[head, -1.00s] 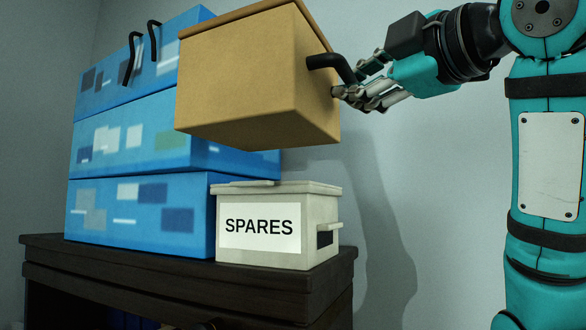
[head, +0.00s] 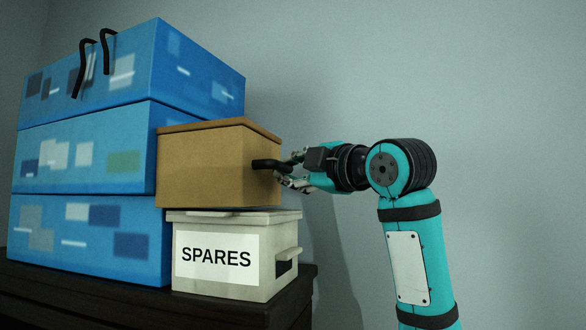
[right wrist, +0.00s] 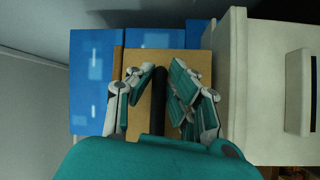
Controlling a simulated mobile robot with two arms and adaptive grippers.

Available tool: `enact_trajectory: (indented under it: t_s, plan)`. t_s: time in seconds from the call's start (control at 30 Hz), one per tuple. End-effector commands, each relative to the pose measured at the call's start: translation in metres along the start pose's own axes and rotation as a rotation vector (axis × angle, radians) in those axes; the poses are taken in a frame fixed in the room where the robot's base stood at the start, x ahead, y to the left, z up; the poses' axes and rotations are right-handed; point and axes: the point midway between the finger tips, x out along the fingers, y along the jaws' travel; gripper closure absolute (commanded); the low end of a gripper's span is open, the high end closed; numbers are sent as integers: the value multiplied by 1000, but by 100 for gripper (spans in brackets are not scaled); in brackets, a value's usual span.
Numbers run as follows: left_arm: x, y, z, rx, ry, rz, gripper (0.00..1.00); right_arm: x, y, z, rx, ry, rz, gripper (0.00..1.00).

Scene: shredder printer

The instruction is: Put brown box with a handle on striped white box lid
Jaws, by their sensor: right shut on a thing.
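The brown box (head: 215,165) with a darker lid has a black handle (head: 268,165) on its right side. It is level, directly over the lid (head: 235,215) of the white box (head: 217,262) labelled SPARES. Its bottom is very close to that lid; I cannot tell if they touch. No stripes show clearly on the white lid. My right gripper (head: 288,171) is shut on the handle from the right. In the right wrist view, the fingers (right wrist: 160,90) flank the dark handle, with the white box (right wrist: 275,85) at right. My left gripper is not in view.
Stacked blue boxes (head: 85,160) stand close on the left, the top one with black straps (head: 95,55). The white box stands on a dark cabinet (head: 290,305) near its right end. Open space and a bare wall lie to the right.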

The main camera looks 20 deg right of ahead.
Motion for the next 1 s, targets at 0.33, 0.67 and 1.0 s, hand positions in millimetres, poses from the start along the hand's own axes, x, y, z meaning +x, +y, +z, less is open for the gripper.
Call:
enact_trajectory:
  t_s: [0.33,0.67,1.0]
  plan:
    - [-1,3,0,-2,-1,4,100,-1,-6,2,-1,0,0,77]
    - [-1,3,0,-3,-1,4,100,-1,-5,1,0,0,1,61]
    - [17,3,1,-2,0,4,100,-40,-7,3,-2,0,8,61]
